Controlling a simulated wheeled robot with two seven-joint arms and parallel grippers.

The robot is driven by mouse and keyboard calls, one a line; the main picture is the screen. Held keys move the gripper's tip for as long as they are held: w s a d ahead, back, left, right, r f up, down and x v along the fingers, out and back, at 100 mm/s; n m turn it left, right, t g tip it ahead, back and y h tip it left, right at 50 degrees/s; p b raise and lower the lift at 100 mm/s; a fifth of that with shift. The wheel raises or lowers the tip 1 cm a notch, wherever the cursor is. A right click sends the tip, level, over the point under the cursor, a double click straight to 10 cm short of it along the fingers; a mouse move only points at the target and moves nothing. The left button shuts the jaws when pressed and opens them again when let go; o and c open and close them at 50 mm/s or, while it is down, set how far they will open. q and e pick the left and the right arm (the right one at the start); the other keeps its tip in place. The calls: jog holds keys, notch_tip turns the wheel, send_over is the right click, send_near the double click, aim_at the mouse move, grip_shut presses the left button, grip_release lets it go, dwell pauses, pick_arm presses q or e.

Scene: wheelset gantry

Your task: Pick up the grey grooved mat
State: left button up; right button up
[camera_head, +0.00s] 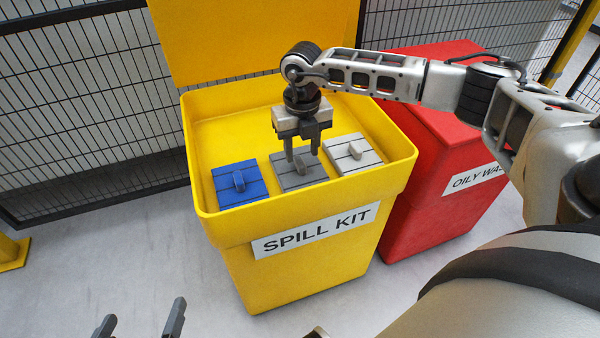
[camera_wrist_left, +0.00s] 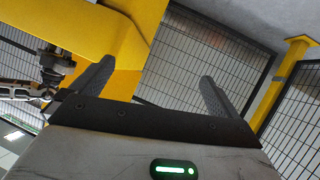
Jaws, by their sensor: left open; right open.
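The grey grooved mat (camera_head: 292,183) lies in the yellow spill kit bin, in the middle of a row of three mats, with a raised grip tab (camera_head: 304,168) on top. My right gripper (camera_head: 303,155) points down over it, open, with its fingers on either side of the tab. I cannot tell whether the fingers touch the mat. My left gripper (camera_head: 140,318) is open and empty at the lower left of the head view, away from the bin. Its two fingers also show apart in the left wrist view (camera_wrist_left: 157,90).
A blue mat (camera_head: 228,190) lies left of the grey one and a pale grey mat (camera_head: 345,162) lies right. The yellow bin (camera_head: 240,245) has raised walls and an open lid (camera_head: 250,40). A red bin (camera_head: 430,200) stands to its right. Mesh fencing (camera_head: 90,90) runs behind.

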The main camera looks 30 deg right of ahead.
aim_at(300, 160)
jog(key=f, duration=0.1)
jog(key=f+b, duration=0.1)
jog(key=f, duration=0.1)
jog(key=shift+w+a, duration=0.1)
jog(key=shift+w, duration=0.1)
jog(key=shift+f, duration=0.45)
grip_shut()
pick_arm(q)
jog(key=shift+s+d+r+h, duration=0.1)
jog(key=shift+d+r+h, duration=0.2)
jog(key=shift+r, duration=0.15)
pick_arm(e)
jog(key=shift+r, duration=0.1)
pick_arm(q)
jog(key=shift+a, duration=0.1)
